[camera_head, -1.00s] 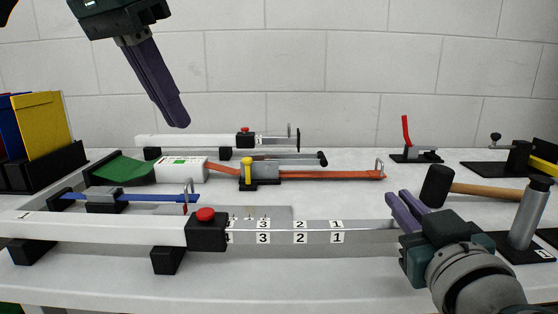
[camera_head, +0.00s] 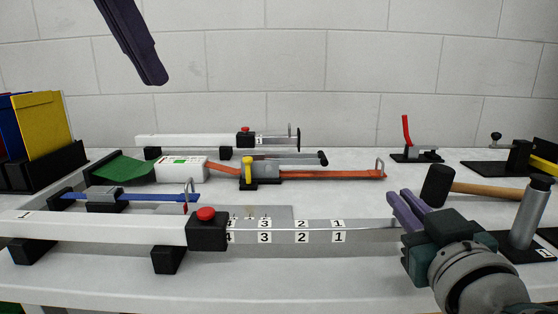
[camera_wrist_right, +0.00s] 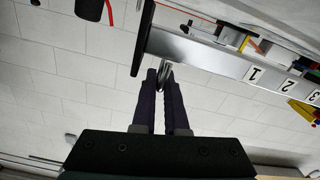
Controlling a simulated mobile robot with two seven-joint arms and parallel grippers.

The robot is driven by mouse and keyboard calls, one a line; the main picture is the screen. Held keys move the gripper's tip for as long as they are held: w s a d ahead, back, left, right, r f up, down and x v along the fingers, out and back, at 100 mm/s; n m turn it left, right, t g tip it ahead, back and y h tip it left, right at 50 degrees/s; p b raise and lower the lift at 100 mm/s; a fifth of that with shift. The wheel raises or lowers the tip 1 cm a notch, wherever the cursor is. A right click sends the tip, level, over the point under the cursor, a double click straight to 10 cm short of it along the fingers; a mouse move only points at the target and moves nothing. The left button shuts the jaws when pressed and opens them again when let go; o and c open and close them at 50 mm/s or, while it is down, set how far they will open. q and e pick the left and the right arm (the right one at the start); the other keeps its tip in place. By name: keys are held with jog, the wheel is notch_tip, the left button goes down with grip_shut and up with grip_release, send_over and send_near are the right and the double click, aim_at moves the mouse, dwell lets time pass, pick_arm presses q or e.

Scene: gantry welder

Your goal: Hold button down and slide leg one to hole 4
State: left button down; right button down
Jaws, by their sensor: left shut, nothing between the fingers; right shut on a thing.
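Leg one is a silver sliding bar (camera_head: 375,236) coming out of a white beam (camera_head: 110,228) labelled 1. Numbers 3, 2 and 1 show along it, with a 4 partly visible at the black collar (camera_head: 207,238). The red button (camera_head: 206,214) sits on top of that collar. My left gripper (camera_head: 157,80) is shut and empty, high above and left of the button. My right gripper (camera_head: 404,208) is at the bar's right end. In the right wrist view its fingers (camera_wrist_right: 164,76) are shut on a metal loop handle (camera_wrist_right: 165,70) beside the black end plate (camera_wrist_right: 142,38).
Behind leg one lie a blue strap (camera_head: 140,197), an orange strap (camera_head: 320,175) with a yellow-handled buckle, and a second white leg (camera_head: 190,140) with its own red button.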

jog(key=shift+d, duration=0.5)
jog(key=shift+c, duration=2.4)
grip_release()
jog(key=s+b, duration=0.1)
jog(key=s, duration=0.9)
